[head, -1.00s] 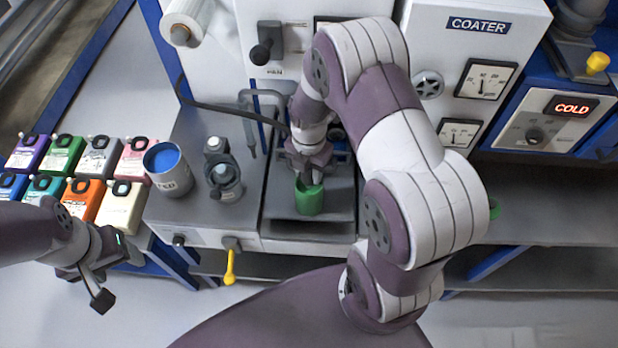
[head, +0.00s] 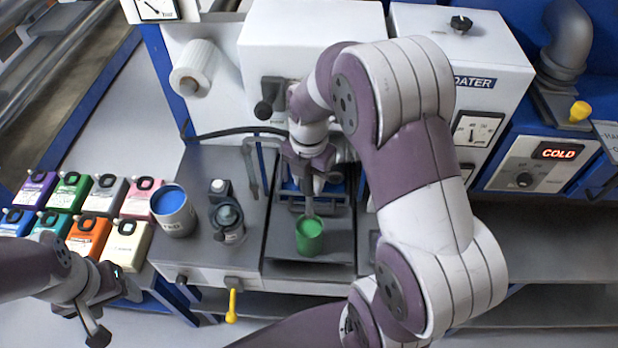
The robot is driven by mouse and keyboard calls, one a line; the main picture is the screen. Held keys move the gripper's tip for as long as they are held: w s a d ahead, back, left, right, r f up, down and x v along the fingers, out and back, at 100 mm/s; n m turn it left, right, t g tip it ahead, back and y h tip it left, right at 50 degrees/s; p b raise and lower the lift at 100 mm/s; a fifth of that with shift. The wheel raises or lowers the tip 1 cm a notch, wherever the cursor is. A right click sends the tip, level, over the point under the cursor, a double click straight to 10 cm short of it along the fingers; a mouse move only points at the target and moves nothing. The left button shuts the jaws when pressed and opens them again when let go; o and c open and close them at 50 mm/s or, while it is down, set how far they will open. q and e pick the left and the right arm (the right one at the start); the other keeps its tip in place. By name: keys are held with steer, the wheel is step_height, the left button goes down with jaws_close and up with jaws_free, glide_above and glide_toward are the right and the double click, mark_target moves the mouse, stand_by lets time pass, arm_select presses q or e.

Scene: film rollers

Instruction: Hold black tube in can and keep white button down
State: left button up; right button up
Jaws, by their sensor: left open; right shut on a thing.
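My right gripper (head: 308,168) is above the green can (head: 310,240) and is shut on a dark grey tube (head: 309,203). The tube hangs nearly upright, its lower end at or inside the can's mouth; I cannot tell how deep. The can stands upright on the grey tray of the middle bench unit. My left gripper (head: 106,308) is open and empty at the lower left, in front of the bench and well away from the can. I cannot make out a white button; part of the machine is hidden behind my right arm.
A blue-topped can (head: 173,211) and a dark grey device (head: 227,219) stand left of the tray. Several coloured canisters (head: 89,238) fill the far left. A yellow handle (head: 232,306) hangs at the bench front. A bent grey pipe (head: 249,165) is beside my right gripper.

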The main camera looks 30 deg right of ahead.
step_height(320, 180, up, 8)
steer(key=p, duration=0.6)
steer(key=shift+r, duration=0.2)
steer(key=shift+f, duration=0.1)
